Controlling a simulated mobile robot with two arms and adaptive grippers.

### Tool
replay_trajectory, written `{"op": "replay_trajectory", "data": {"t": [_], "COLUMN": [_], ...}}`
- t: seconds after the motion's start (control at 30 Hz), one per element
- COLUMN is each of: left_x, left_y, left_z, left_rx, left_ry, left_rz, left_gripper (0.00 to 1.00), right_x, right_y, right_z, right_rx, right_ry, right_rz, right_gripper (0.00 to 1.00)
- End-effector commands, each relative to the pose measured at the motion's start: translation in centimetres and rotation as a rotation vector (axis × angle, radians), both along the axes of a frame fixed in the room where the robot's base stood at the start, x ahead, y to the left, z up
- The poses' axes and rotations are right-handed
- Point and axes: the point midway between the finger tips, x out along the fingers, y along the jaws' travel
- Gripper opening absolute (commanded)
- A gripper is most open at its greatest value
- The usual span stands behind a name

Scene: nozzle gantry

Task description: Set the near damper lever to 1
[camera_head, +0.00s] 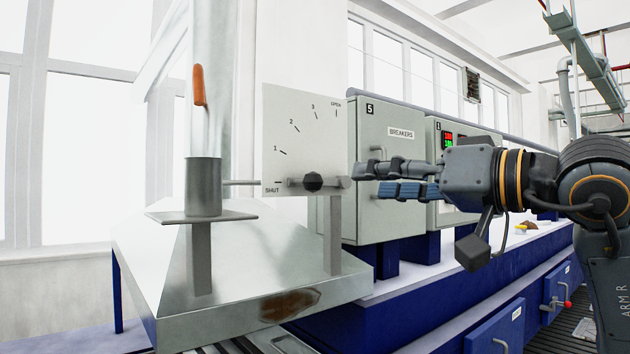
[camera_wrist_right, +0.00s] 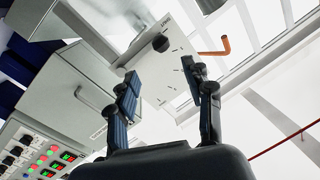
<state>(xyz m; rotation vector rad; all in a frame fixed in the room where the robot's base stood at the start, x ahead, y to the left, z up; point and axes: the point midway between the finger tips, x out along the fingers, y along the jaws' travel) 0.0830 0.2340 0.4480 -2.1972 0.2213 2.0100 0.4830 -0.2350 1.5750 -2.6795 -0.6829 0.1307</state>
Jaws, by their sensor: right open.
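A pale damper dial plate (camera_head: 300,125) with marks SHUT, 1, 2, 3 and OPEN stands left of centre in the head view. It also shows in the wrist view (camera_wrist_right: 170,65). A dark round hub (camera_head: 313,182) sits low on the plate, level with the SHUT mark, and shows in the wrist view (camera_wrist_right: 160,43). An orange handle (camera_head: 200,86) is up to the left; in the wrist view (camera_wrist_right: 214,47) it looks bent. How it joins the hub is unclear. My right gripper (camera_head: 362,181) is open and empty, right of the plate; its fingers (camera_wrist_right: 163,78) point towards the plate. My left gripper is out of view.
A grey breaker cabinet (camera_head: 385,220) stands behind my right gripper, with a control panel (camera_head: 446,208) beyond. A metal post (camera_head: 203,186) and sloped metal hood (camera_head: 230,270) lie below and left of the plate. There is open air between gripper and plate.

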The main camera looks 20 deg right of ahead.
Motion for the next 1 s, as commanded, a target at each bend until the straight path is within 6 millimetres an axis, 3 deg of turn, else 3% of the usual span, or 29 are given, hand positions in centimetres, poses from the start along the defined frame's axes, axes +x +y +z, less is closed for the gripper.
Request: {"op": "replay_trajectory", "data": {"t": [0.53, 0.73, 1.0], "left_x": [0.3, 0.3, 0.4], "left_y": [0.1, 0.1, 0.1], "left_z": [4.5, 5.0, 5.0], "left_rx": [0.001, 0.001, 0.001], "left_ry": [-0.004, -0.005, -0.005], "left_rz": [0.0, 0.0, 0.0], "left_gripper": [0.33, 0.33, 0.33], "right_x": [9.3, 10.8, 11.0], "right_y": [5.4, 6.2, 6.3], "right_z": [0.2, 0.0, -0.1], "right_rx": [0.006, 0.004, 0.004], "right_ry": [0.006, 0.005, 0.003], "right_rz": [0.009, 0.007, 0.006], "right_gripper": [0.51, 0.51, 0.51]}}
